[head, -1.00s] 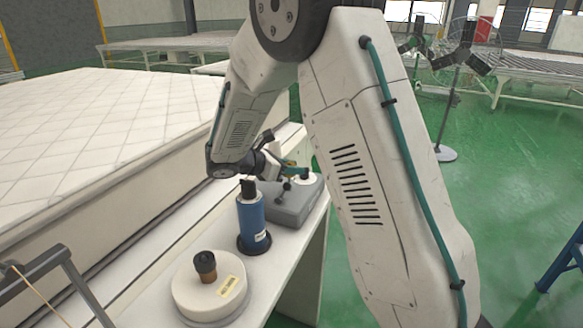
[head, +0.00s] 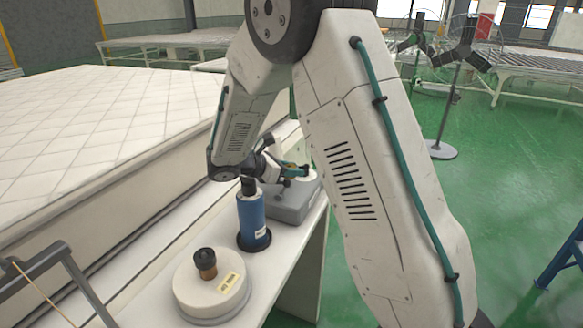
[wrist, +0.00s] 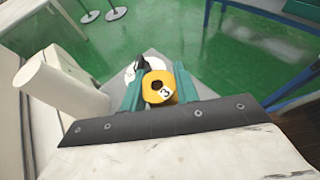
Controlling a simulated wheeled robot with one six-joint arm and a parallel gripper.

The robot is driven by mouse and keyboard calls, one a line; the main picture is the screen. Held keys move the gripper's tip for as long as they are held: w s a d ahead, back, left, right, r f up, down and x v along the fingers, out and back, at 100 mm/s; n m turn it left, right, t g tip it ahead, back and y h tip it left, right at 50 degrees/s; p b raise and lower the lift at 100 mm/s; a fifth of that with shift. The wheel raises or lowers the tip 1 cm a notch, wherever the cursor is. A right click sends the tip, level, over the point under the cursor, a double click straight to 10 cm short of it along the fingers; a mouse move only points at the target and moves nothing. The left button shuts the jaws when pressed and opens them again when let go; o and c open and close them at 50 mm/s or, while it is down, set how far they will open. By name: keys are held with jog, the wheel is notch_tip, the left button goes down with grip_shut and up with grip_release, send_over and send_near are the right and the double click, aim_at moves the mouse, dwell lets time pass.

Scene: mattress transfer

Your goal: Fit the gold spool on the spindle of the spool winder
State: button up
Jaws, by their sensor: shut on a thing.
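The gold spool (wrist: 166,80) has a dark centre hole and a white label with a 3. My gripper (wrist: 159,76) is shut on it, with a green finger on each side. In the head view my gripper (head: 293,169) is over the grey box of the spool winder (head: 292,208), at the far end of the white bench. A white disc (wrist: 129,74) and a dark part show just beyond the spool in the wrist view. I cannot make out the spindle or tell whether the spool touches it. The gold spool is not clear in the head view.
A blue cylinder (head: 252,222) on a black base and a round cream object (head: 208,290) with a dark knob stand nearer on the bench (head: 150,305). A quilted mattress (head: 70,130) lies to the left. The green floor is open on the right, with a fan stand (head: 450,105) farther back.

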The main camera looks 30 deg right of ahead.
jog(key=shift+f, duration=0.2)
jog(key=o, duration=0.5)
jog(key=shift+f, duration=0.1)
jog(key=o, duration=0.5)
jog(key=shift+o, duration=0.2)
